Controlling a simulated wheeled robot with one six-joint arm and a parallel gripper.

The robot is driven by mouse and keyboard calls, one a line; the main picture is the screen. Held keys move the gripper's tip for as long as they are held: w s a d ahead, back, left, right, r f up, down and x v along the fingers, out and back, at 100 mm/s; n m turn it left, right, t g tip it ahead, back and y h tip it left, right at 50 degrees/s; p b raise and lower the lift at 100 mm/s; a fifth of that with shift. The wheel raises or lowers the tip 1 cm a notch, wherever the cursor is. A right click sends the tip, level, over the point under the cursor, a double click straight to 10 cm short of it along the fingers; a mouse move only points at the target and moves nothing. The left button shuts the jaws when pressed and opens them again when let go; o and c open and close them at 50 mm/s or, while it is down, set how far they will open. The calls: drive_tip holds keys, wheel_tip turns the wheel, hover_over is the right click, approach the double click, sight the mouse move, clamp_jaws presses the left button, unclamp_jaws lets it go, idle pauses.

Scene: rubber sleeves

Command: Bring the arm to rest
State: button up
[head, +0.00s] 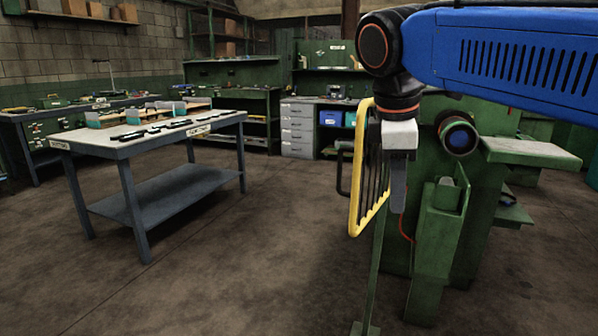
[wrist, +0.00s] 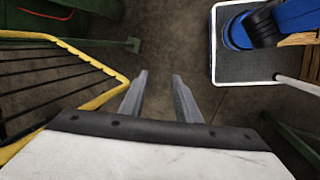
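My gripper (head: 398,187) hangs at the end of my blue arm on the right side of the head view, pointing down. In the wrist view its two fingers (wrist: 158,95) are apart with bare floor between them, so it is open and empty. In the head view it is beside a yellow-framed guard (head: 357,175) with dark bars, in front of a green machine (head: 437,235). The guard also shows close to the left of the fingers in the wrist view (wrist: 92,103). I cannot tell whether they touch.
A table (head: 140,139) with a pale top and several small parts stands at the left. Green benches and a grey drawer cabinet (head: 298,128) stand at the back. A white-rimmed tray (wrist: 214,60) with a blue thing is at upper right in the wrist view. The middle floor is clear.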

drive_tip(key=s+d+f+m+t, duration=0.1)
drive_tip(key=s+d+f+m, duration=0.2)
drive_tip(key=f, duration=0.5)
drive_tip(key=s+d+f+m+y, duration=0.1)
drive_tip(key=s+d+f+m, duration=0.3)
drive_tip(key=f+m, duration=0.3)
drive_tip(key=s+d+f+m+t+y, duration=0.1)
drive_tip(key=s+d+f+m, duration=0.3)
drive_tip(key=f, duration=0.7)
drive_tip(key=shift+s+m+t, duration=0.3)
drive_tip(key=shift+s+m, duration=0.1)
drive_tip(key=shift+s, duration=0.5)
